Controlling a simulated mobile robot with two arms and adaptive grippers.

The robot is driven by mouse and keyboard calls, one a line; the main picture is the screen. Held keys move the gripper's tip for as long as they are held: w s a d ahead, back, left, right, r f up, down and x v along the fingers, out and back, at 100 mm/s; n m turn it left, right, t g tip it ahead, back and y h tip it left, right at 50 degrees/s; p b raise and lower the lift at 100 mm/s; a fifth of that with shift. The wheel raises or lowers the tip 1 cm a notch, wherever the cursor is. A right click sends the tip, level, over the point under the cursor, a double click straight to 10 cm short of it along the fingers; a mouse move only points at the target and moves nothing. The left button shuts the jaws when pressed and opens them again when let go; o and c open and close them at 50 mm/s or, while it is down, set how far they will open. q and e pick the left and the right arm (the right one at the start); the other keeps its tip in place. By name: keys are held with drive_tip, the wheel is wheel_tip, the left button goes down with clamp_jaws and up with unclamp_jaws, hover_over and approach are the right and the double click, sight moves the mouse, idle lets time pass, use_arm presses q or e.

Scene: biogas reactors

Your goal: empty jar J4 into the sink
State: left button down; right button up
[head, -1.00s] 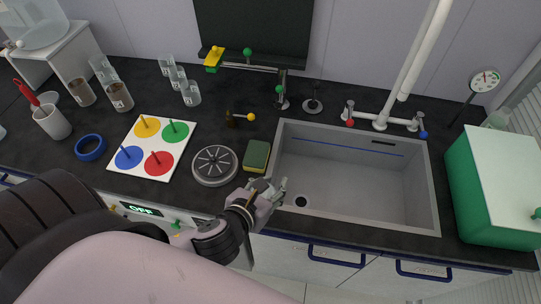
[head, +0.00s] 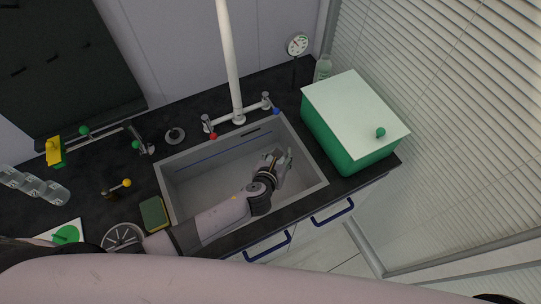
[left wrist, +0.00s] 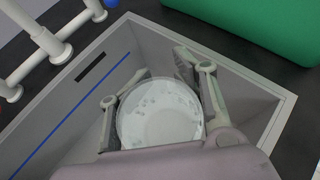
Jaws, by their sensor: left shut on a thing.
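My left gripper (head: 279,163) is inside the grey sink (head: 183,196), over its right part and apart from the walls as far as I can tell. In the left wrist view my gripper (left wrist: 155,95) is shut on a clear round jar (left wrist: 160,112), with one finger on each side. The jar shows as a pale disc with small specks. Its label is not readable, so I cannot confirm it is J4. How much it holds, and its exact tilt, I cannot tell. In the head view the jar is mostly hidden by the gripper. My right gripper is out of view.
A white tap (head: 231,70) with red and blue knobs rises behind the sink. A green box with a white lid (head: 345,145) stands to its right. A sponge (head: 154,214) lies at the sink's left edge.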

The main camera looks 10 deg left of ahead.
use_arm(q)
drive_tip(key=a+n+t+h+b, duration=0.1)
drive_tip(key=n+h+b, duration=0.2)
drive_tip(key=n+b, duration=0.2)
drive_tip(key=a+n+t+h+b, duration=0.1)
drive_tip(key=a+n+h+b, duration=0.1)
drive_tip(key=n+b, duration=0.4)
drive_tip(key=a+n+t+h+b, duration=0.1)
drive_tip(key=n+h+b, duration=0.3)
drive_tip(key=b, duration=0.5)
drive_tip(key=shift+w+a+n+t+h, duration=0.25)
drive_tip(key=shift+a+n+t+h, duration=0.05)
drive_tip(key=shift+n+t, duration=0.35)
idle(2.0)
drive_tip(key=shift+r, duration=0.2)
idle(1.5)
